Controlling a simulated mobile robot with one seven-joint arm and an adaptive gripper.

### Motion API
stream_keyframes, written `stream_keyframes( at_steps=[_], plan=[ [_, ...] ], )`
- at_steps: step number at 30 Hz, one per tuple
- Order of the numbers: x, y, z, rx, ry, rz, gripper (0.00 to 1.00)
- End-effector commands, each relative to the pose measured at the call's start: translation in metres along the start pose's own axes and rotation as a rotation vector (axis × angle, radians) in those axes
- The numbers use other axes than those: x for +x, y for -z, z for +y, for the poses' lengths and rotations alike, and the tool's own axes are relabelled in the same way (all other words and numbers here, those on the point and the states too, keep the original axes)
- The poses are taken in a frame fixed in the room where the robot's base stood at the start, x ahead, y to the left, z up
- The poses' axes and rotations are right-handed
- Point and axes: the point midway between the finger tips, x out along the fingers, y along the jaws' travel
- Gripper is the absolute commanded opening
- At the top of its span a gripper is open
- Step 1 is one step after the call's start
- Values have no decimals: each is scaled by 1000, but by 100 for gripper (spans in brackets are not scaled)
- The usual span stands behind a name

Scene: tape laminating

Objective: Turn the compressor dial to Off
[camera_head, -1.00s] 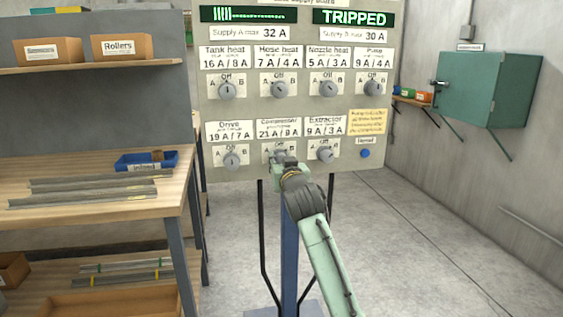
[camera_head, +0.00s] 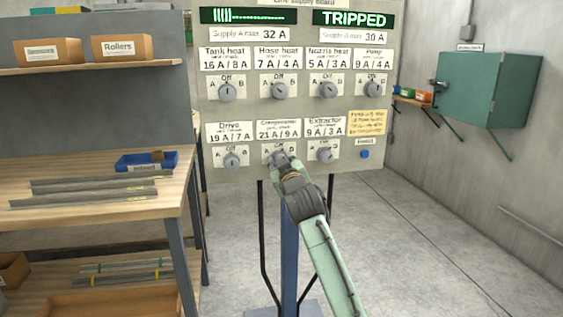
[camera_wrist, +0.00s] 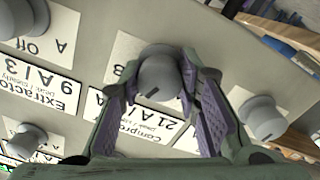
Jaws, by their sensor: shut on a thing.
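The compressor dial (camera_wrist: 160,72) is a grey round knob with a dark pointer mark, below the Compressor 21 A / 9 A label (camera_head: 279,133) in the lower row of the panel. My gripper (camera_wrist: 160,85) is shut on the dial, one finger on each side of it, in the wrist view. The wrist view shows the panel upside down and tilted. The dial's Off mark is hidden by my gripper, so I cannot tell its exact setting. In the head view my gripper (camera_head: 281,160) covers most of the dial.
The supply panel (camera_head: 205,110) carries several other dials; the drive dial (camera_head: 231,159) and extractor dial (camera_head: 324,155) flank the gripper closely. The right display (camera_head: 353,18) reads TRIPPED. A blue button (camera_head: 365,154) sits lower right. A workbench (camera_head: 170,195) stands left.

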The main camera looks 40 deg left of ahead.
Motion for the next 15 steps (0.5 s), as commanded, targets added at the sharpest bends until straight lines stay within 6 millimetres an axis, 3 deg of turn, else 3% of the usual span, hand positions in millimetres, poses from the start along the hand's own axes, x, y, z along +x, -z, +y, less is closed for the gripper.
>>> stream_keyframes(
  at_steps=[15],
  plan=[
    [0, 2, 3, -310, -6, 8, 3]
  ],
)
